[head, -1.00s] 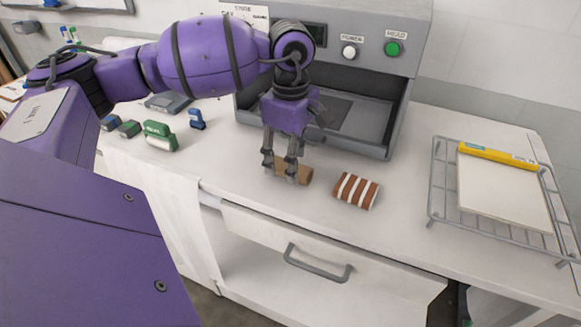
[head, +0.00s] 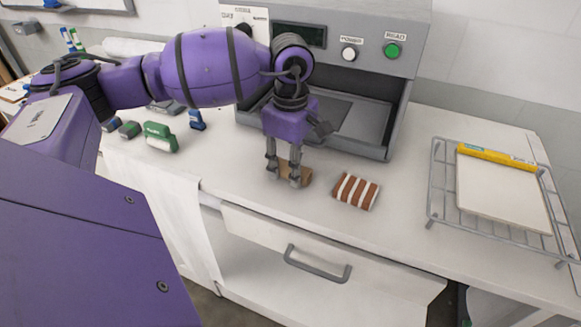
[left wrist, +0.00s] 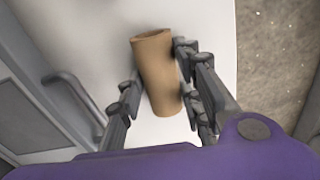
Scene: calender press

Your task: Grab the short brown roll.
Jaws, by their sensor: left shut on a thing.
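The short brown roll (head: 305,174) lies on the white counter in front of the grey press. In the left wrist view it is a plain tan cylinder (left wrist: 156,72) between the two fingers. My left gripper (head: 283,178) reaches down from above and is shut on the roll, one finger on each side. Part of the roll is hidden behind the fingers in the head view. My right gripper is not in view.
A brown and white striped block (head: 355,191) lies close to the right. A wire rack (head: 436,180) with a pale board and a yellow box stands at the far right. The press (head: 385,85) stands behind. Small green and blue items (head: 160,137) lie to the left.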

